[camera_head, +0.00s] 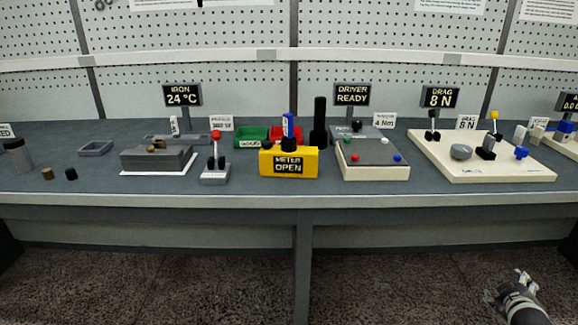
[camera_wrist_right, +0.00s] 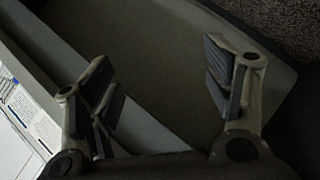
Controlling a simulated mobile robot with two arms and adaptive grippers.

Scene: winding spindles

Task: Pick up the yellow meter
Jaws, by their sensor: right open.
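The yellow meter (camera_head: 289,163) sits upright on the grey workbench (camera_head: 265,190), near its front edge and at the middle of the head view. Its dark display reads "METER OPEN". My right gripper (camera_head: 510,284) is low at the bottom right of the head view, in front of the bench and well apart from the meter. In the right wrist view the right gripper (camera_wrist_right: 160,88) has its two fingers wide apart with nothing between them. The meter does not show in that view. My left gripper is not in view.
A lever box (camera_head: 215,174) stands just left of the meter, and a cream box with coloured buttons (camera_head: 374,172) just right. Green (camera_head: 252,132) and red bins and a black cylinder (camera_head: 320,118) stand behind it. The bench front before the meter is clear.

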